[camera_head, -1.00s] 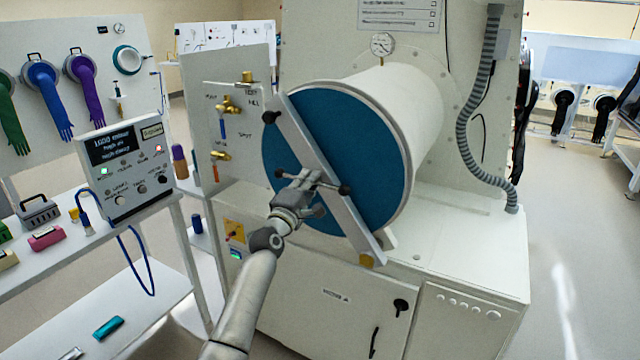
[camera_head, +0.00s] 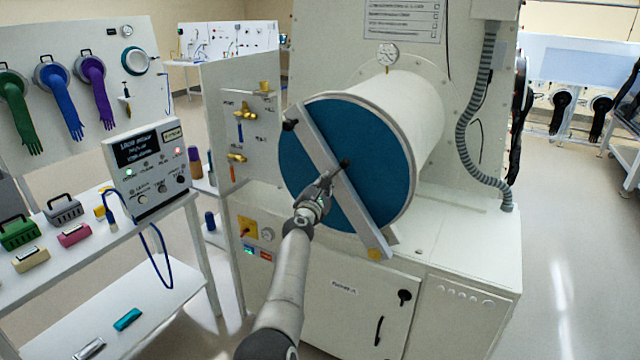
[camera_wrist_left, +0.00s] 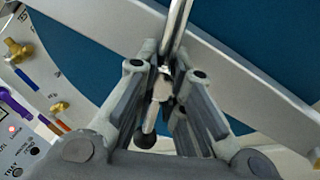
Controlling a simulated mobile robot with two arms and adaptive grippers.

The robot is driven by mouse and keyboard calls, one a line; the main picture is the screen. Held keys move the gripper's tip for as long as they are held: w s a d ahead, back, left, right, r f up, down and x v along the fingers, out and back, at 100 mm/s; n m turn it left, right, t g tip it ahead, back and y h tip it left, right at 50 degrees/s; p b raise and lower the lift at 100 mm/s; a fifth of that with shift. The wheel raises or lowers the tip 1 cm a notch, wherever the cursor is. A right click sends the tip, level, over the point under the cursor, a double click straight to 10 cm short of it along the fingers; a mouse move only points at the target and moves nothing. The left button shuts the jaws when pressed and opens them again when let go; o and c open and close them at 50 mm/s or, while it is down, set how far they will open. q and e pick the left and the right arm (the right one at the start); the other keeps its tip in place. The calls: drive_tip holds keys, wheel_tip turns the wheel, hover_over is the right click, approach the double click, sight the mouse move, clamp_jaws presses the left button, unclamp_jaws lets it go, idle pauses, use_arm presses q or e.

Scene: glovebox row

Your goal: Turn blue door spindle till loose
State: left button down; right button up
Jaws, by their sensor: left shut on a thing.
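The blue door (camera_head: 305,130) is a round disc on the front of a white cylindrical chamber. A pale clamp bar (camera_head: 358,210) crosses it diagonally from upper left to lower right. The spindle is at the bar's middle; its thin metal handle has a dark knob (camera_head: 345,163) pointing up and right. My left gripper (camera_head: 326,181) is shut on the spindle handle in front of the bar. In the left wrist view the handle rod (camera_wrist_left: 178,30) runs between the fingers, with a black knob (camera_wrist_left: 145,139) near the palm. The gripper hides the spindle's hub. My right gripper is not in view.
A valve panel (camera_head: 262,130) with brass fittings stands left of the door. A control box (camera_head: 148,165) and small coloured cases sit on a shelf unit further left. A gauge (camera_head: 388,54) is above the chamber. Floor is open at right.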

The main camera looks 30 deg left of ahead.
use_arm(q)
drive_tip(key=shift+f+n+p, duration=0.1)
drive_tip(key=shift+n+p, duration=0.45)
drive_tip(key=shift+n, duration=0.35)
drive_tip(key=c, duration=1.5)
unclamp_jaws()
drive_tip(key=v, duration=0.7)
drive_tip(key=shift+s, duration=0.25)
